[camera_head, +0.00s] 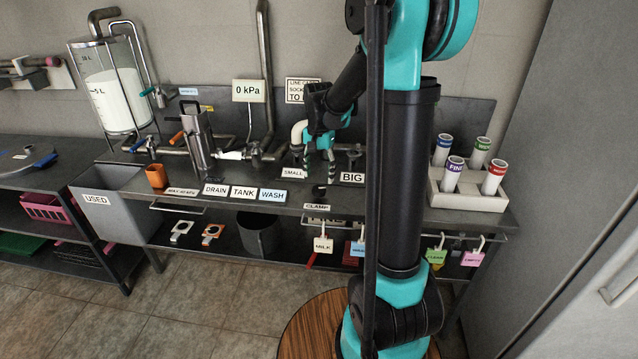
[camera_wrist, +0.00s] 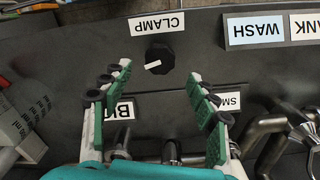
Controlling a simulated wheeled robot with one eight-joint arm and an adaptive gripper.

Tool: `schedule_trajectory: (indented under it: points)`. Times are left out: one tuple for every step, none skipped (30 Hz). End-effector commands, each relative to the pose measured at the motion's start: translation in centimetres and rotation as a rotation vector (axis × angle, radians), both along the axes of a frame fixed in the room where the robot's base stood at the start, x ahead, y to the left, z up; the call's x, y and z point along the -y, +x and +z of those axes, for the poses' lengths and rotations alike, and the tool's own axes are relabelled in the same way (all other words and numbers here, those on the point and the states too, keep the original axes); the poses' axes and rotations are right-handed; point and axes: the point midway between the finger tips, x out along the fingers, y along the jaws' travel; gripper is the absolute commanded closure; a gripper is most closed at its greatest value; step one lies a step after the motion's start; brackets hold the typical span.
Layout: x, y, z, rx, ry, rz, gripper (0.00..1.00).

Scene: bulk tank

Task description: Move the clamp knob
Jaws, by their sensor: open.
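The clamp knob (camera_wrist: 159,58) is a small black knob with a white pointer mark, set in the dark counter beside the CLAMP label (camera_wrist: 157,24) in the wrist view. The pointer lies slightly tilted from sideways. In the head view the knob (camera_head: 320,191) is a small dark shape near the counter's front edge, above its label. My gripper (camera_head: 319,170) is open and empty over the counter between the SMALL and BIG labels. In the wrist view the green-padded fingertips of my gripper (camera_wrist: 159,75) are spread wide, with the knob showing between and just beyond them, apart from both.
The BIG label (camera_head: 352,177) and SMALL label (camera_head: 292,173) flank the gripper. The WASH label (camera_head: 272,195) lies to the left. A rack of capped tubes (camera_head: 467,203) stands at right. Pipes and a white elbow (camera_head: 299,132) stand behind. Tags hang below the front edge.

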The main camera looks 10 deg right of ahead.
Motion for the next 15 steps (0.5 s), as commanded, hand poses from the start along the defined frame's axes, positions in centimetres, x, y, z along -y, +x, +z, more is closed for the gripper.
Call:
schedule_trajectory:
  points:
    - [0.0, -0.1, 1.1, 0.0, 0.0, 0.0, 0.4]
    - [0.0, 0.0, 1.7, 0.0, 0.0, 0.0, 0.4]
    - [0.0, 0.0, 2.4, 0.0, 0.0, 0.0, 0.4]
    - [0.0, -0.1, 3.0, 0.0, 0.0, 0.0, 0.4]
    - [0.0, -0.1, 3.5, 0.0, 0.0, 0.0, 0.4]
    - [0.0, -0.1, 4.1, 0.0, 0.0, 0.0, 0.4]
    - [0.0, 0.0, 4.5, 0.0, 0.0, 0.0, 0.4]
    - [0.0, 0.0, 5.0, 0.0, 0.0, 0.0, 0.4]
    - [0.0, 0.0, 5.4, 0.0, 0.0, 0.0, 0.4]
    - [0.0, 0.0, 5.7, 0.0, 0.0, 0.0, 0.4]
    - [0.0, 0.0, 6.0, 0.0, 0.0, 0.0, 0.4]
    - [0.0, 0.0, 6.2, 0.0, 0.0, 0.0, 0.4]
    - [0.0, 0.0, 6.4, 0.0, 0.0, 0.0, 0.4]
    - [0.0, 0.0, 6.5, 0.0, 0.0, 0.0, 0.4]
    - [0.0, 0.0, 6.6, 0.0, 0.0, 0.0, 0.4]
